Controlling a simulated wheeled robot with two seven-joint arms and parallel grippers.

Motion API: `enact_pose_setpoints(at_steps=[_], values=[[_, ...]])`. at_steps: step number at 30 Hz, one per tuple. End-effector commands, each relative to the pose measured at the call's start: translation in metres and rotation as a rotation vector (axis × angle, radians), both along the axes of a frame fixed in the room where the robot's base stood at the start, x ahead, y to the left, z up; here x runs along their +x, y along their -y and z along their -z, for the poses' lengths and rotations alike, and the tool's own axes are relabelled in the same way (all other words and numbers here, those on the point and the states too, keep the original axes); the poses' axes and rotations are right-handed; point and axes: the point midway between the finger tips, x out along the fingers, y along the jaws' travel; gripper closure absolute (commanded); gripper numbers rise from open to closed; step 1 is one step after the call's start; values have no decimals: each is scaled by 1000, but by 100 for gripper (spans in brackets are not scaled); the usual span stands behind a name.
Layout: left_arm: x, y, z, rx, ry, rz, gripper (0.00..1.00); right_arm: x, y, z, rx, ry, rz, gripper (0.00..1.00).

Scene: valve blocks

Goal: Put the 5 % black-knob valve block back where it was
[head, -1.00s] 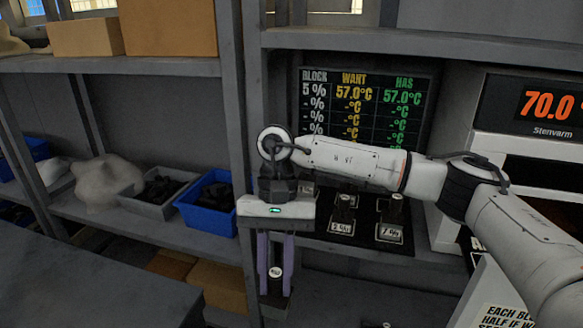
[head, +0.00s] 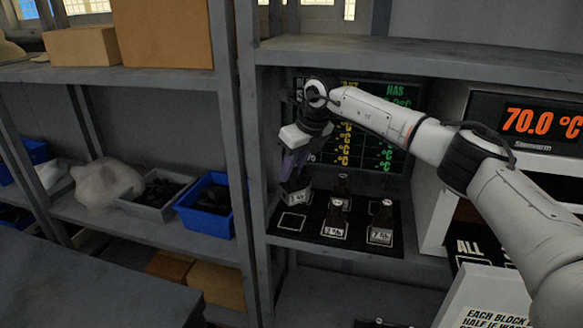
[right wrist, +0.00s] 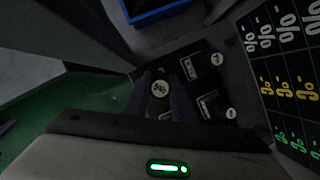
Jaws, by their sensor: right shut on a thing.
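My right gripper (head: 294,170) is shut on a dark valve block (head: 298,195), whose pale label looks like 5 %. The block is over the left part of the black mat (head: 275,239), slightly tilted in the picture. I cannot tell whether it touches the mat. An empty white outlined square (head: 292,222) shows just in front of it. In the right wrist view the round knob top (right wrist: 160,89) shows between the fingers (right wrist: 161,104). My left gripper is not in view.
A shelf post (head: 233,150) is close on the left. A temperature board (head: 385,150) stands behind. A blue bin (head: 208,203) is farther left.

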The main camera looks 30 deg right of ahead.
Motion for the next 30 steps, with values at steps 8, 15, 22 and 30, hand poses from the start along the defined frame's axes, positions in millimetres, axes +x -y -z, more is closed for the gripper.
enact_pose_setpoints(at_steps=[8,15,22,30], values=[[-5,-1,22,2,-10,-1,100,0,0,21,1,1,-1,100],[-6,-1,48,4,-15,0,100,0,-1,49,0,0,-2,100],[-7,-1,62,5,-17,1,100,0,-1,66,0,1,-3,100],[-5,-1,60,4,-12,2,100,0,-1,66,0,1,-3,100]])
